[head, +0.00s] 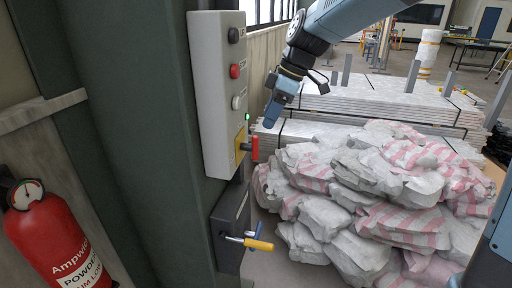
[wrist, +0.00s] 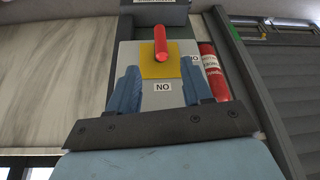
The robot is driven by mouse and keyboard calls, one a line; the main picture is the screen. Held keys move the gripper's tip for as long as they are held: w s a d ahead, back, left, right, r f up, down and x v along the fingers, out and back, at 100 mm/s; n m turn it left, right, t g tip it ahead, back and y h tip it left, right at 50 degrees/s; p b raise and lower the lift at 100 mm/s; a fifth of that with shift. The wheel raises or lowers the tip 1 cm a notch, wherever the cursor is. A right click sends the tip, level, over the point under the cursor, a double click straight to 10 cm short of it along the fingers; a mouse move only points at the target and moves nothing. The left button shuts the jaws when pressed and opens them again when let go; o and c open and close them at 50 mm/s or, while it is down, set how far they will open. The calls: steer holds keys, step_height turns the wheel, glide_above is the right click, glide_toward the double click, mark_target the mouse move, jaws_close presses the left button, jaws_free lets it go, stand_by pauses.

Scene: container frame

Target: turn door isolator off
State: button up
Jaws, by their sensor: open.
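A grey control box (head: 212,100) is mounted on the dark green post. Low on it, a red handle (head: 254,148) sticks out from a yellow plate (head: 240,146); it looks like the isolator switch, though I cannot read a label for it. A small green light shows just above. In the wrist view the red handle (wrist: 161,45) stands on the yellow plate (wrist: 150,67), ahead of and between my fingertips. My gripper (head: 271,120) is open and empty, just above and right of the handle in the head view. Its blue fingers (wrist: 160,82) are apart, not around the handle.
A dark box (head: 228,235) with a yellow handle (head: 259,245) is below. The control box also carries a black knob (head: 233,35), a red button (head: 234,71) and a white button (head: 236,102). A fire extinguisher (head: 55,240) stands left; bags (head: 350,200) are piled right.

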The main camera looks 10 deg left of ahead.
mark_target(255, 159)
steer(key=x, duration=1)
steer(key=shift+a+f, duration=0.1)
steer(key=shift+f, duration=0.3)
steer(key=c, duration=0.9)
steer(key=shift+d, duration=0.2)
jaws_close()
steer(key=shift+a, duration=0.15)
